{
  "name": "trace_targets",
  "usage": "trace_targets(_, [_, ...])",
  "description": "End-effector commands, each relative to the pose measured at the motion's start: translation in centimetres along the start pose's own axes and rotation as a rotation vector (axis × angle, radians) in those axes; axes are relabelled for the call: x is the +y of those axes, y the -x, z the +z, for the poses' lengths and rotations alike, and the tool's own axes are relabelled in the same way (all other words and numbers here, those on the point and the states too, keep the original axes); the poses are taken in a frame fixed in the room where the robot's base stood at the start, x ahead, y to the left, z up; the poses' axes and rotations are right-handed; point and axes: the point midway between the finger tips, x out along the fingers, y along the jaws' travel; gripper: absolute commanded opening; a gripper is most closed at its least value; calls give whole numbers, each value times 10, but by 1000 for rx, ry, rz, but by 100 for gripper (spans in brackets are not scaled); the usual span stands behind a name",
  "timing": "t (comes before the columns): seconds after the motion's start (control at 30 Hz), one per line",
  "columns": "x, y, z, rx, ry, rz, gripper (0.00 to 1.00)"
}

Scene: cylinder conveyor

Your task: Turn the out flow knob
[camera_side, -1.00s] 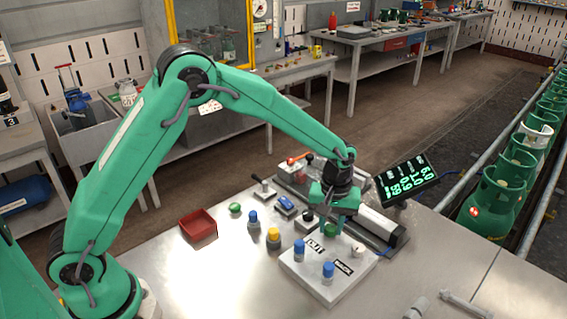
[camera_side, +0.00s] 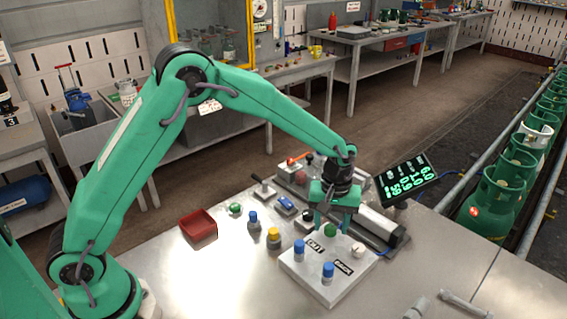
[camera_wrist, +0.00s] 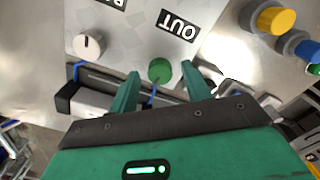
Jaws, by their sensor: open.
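A pale control box (camera_side: 327,292) stands on the metal bench, with an OUT label (camera_side: 314,246) on its top. A green knob (camera_side: 330,229) sits at one end of this label and a blue knob (camera_side: 299,247) at the other. My gripper (camera_side: 332,218) is open and points down over the green knob. In the wrist view, the green knob (camera_wrist: 160,70) lies between the tips of my open gripper (camera_wrist: 159,79), with a gap on both sides. The OUT label (camera_wrist: 178,25) is just beyond it. Whether the fingertips are down at knob height is hard to tell.
A white knob (camera_side: 358,250) and a second blue knob (camera_side: 328,270) share the box top. A lit display (camera_side: 407,182) stands behind. A yellow button (camera_side: 273,234) and a red tray (camera_side: 198,225) are to the left. The front left bench is clear.

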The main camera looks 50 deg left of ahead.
Motion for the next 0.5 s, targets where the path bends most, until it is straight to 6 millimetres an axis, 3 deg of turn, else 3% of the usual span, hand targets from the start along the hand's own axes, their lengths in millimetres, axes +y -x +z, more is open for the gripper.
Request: trace_targets(0.5, [0,60,0,2,0,3,48])
